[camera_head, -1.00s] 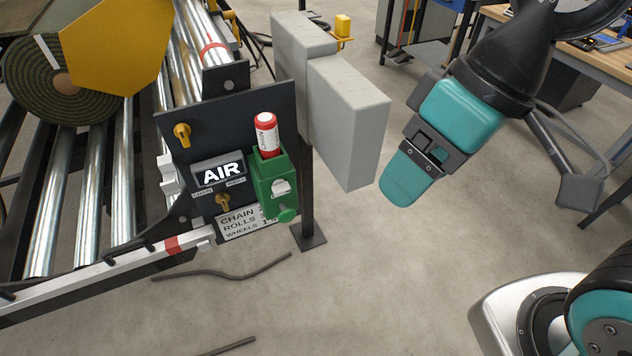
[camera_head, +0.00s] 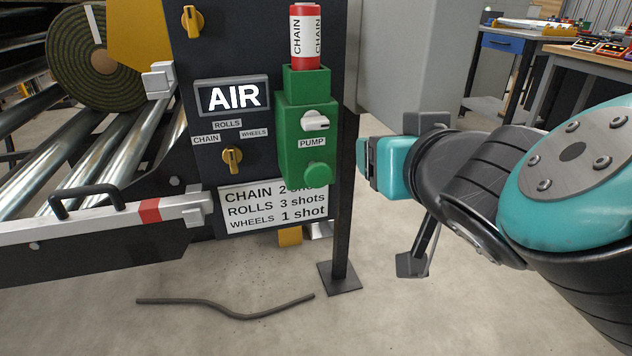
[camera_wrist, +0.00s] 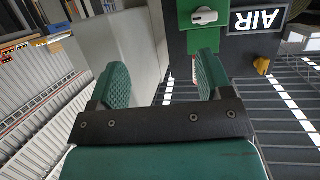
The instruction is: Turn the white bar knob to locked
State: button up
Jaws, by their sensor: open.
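The white bar knob (camera_head: 315,120) is on the front of the green pump box (camera_head: 290,150), above the PUMP label and a round green button (camera_head: 318,174). Its bar lies about level in the head view. In the wrist view the knob (camera_wrist: 204,15) shows upside down near the top, beyond the finger tips. My gripper (camera_wrist: 160,82) is open and empty, its two green fingers apart. In the head view my gripper (camera_head: 375,168) is right of the pump box, apart from the knob, and the fingers are seen edge-on.
A red and white CHAIN canister (camera_head: 305,36) stands on the pump box. A grey cabinet (camera_head: 400,60) stands behind, and a black post (camera_head: 343,200) runs down beside the box.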

aim_at(317, 124)
jog(key=s+a+f+n+t+y+b, duration=0.1)
jog(key=s+a+f+t+y+b, duration=0.15)
jog(key=a+b, duration=0.2)
jog(key=shift+n+t+y, duration=0.25)
jog(key=shift+n+t, duration=0.05)
jog(key=shift+t, duration=0.15)
jog(key=p+x, duration=1)
jog(key=x, duration=0.7)
jog(key=shift+w+a, duration=0.15)
jog(key=shift+w, duration=0.2)
jog(key=c, duration=0.9)
